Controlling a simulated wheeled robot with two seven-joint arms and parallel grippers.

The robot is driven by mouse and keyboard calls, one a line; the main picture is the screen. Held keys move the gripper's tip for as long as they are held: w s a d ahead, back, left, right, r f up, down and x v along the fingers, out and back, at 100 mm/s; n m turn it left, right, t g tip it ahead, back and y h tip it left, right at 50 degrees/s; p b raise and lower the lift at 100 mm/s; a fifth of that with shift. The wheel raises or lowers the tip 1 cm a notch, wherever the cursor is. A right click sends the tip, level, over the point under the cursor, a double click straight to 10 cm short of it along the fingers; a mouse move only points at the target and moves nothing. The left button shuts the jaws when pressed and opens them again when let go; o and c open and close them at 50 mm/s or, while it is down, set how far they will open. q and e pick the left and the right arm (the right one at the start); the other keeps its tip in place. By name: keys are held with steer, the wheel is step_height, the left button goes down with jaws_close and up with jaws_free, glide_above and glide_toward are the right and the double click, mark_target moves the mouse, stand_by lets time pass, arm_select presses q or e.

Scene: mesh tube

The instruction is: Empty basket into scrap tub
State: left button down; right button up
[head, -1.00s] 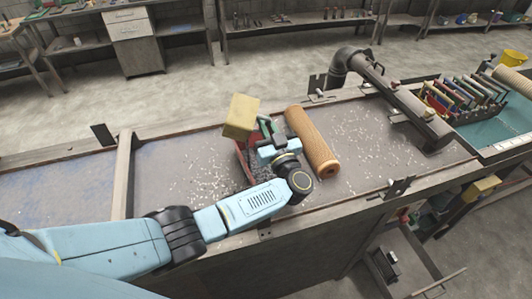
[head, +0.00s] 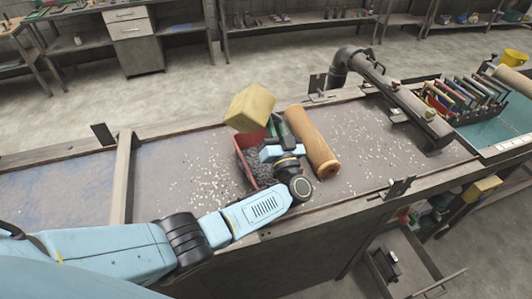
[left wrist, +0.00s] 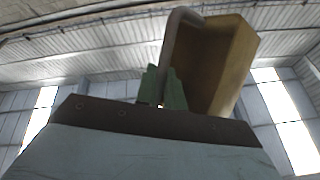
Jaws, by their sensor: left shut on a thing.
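The basket (head: 250,106) is yellow and box-shaped, held tilted above the work surface. My left gripper (head: 275,128) is shut on its bar handle; the green fingers (left wrist: 163,88) meet at the curved handle (left wrist: 172,45) in the left wrist view, with the tilted basket (left wrist: 226,65) beside them. A red-walled scrap tub (head: 243,164) with dark grey contents stands on the bench just below the basket, partly hidden by my gripper and wrist. The basket's inside does not show clearly. My right gripper is not in view.
An orange-brown mesh tube (head: 312,143) lies just right of my gripper. Pale bits are scattered on the bench (head: 370,135). A dark pipe arm (head: 400,95) crosses the bench at right, and a raised crossbar (head: 123,175) stands at left.

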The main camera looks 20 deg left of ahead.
arm_select(q)
steer(key=shift+d+f+m+t, duration=0.1)
steer(key=shift+d+m+t, duration=0.15)
steer(key=shift+m, duration=0.25)
steer(key=shift+a, duration=0.1)
stand_by(0.4)
